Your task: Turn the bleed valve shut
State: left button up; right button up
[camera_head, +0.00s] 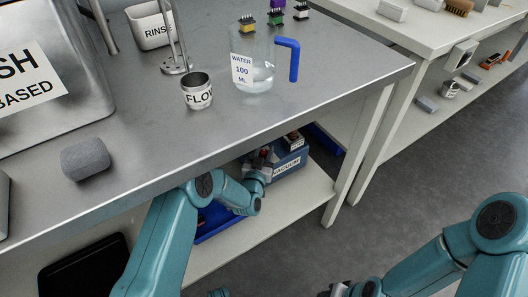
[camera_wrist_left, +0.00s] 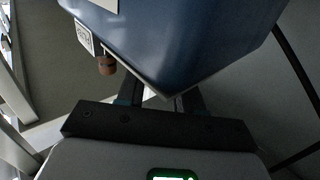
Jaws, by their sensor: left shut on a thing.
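The blue vacuum pump (camera_head: 288,166), lettered VACUUM, stands on the shelf under the steel bench. My left gripper (camera_head: 264,160) reaches in under the bench edge to the pump's left upper end, where small red and dark parts show. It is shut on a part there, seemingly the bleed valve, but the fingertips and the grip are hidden. In the left wrist view the blue pump body (camera_wrist_left: 180,40) covers the ends of my fingers. A brown knob (camera_wrist_left: 106,65) and a small white tag (camera_wrist_left: 84,38) show beside it. My right gripper shows only partly at the bottom edge.
A blue tray (camera_head: 222,224) lies on the shelf beside the pump. Above on the bench stand a water jug (camera_head: 262,80), a FLOW cup (camera_head: 197,91), a RINSE beaker (camera_head: 150,28) and a grey block (camera_head: 85,159). The bench leg (camera_head: 358,150) stands right of the pump.

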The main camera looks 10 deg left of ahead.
pick_arm(q)
jog(key=n+y+b, duration=0.1)
jog(key=y, duration=0.1)
jog(key=n+y, duration=0.2)
jog(key=y, duration=0.1)
jog(key=shift+d+f+n+g+y+b, duration=0.2)
jog(key=shift+n+g+y+b, duration=0.1)
jog(key=shift+b, duration=0.05)
jog(key=shift+r+n+g+y+b, duration=0.1)
jog(key=shift+n+g+y+b, duration=0.6)
jog(key=shift+y, duration=0.45)
jog(key=shift+n+g+y+b, duration=0.45)
jog(key=shift+n+y, duration=0.45)
jog(key=shift+y, duration=0.25)
pick_arm(e)
jog(key=shift+t, duration=0.5)
jog(key=shift+w+d+f, duration=0.1)
jog(key=shift+w+f, duration=0.3)
jog(key=shift+f, duration=0.3)
jog(key=shift+w+d+f, duration=0.15)
jog(key=shift+w+f, duration=0.25)
jog(key=shift+f, duration=0.3)
jog(key=shift+w+d+f, duration=0.1)
jog(key=shift+w+f, duration=0.3)
jog(key=shift+f, duration=0.3)
pick_arm(q)
jog(key=shift+a, duration=0.1)
jog(key=shift+r, duration=0.1)
jog(key=o, duration=0.9)
jog(key=shift+o, duration=0.2)
